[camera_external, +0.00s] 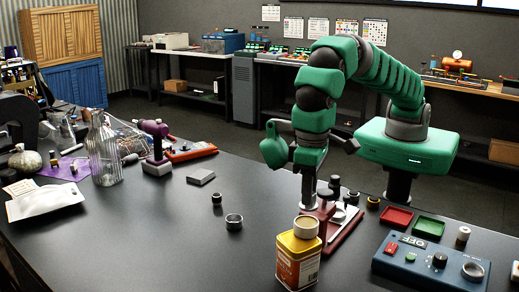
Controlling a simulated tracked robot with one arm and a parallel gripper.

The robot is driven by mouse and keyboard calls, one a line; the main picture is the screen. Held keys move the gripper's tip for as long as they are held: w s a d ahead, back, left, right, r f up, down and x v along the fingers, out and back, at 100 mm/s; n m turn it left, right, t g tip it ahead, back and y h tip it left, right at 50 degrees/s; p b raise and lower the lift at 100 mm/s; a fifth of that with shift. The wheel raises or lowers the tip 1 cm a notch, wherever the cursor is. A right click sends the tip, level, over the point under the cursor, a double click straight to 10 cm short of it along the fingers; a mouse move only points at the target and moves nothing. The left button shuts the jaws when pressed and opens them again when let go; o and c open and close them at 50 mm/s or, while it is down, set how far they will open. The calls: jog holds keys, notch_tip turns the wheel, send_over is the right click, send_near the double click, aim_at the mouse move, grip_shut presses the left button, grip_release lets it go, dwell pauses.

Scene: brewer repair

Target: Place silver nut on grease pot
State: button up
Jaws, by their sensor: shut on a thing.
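My gripper (308,203) points straight down at the end of the green arm, low over the table's right half. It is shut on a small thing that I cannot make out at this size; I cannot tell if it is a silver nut. A silver ring-shaped piece (234,222) lies on the table to the left, apart from the gripper. Another silver ring (473,271) sits on the blue control box. A yellow tin (298,262) with a tan round top (306,227) stands in front of my gripper. I cannot tell for sure which container is the grease pot.
A dark red stand (338,228) is close beside my gripper. Red (396,217) and green (429,228) trays and the blue control box (430,262) lie to the right. A glass bottle (103,155) stands at left. The table's front middle is clear.

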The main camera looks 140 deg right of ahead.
jog(key=shift+w+f, duration=0.1)
jog(key=shift+w, duration=0.2)
jog(key=shift+f, duration=0.1)
jog(key=shift+f+p, duration=0.8)
jog(key=shift+f, duration=0.85)
jog(key=o, duration=1)
jog(key=shift+f, duration=0.1)
jog(key=shift+r+b, duration=0.55)
jog(key=shift+r, duration=1.9)
jog(key=shift+r+p, duration=1.25)
jog(key=shift+r, duration=0.15)
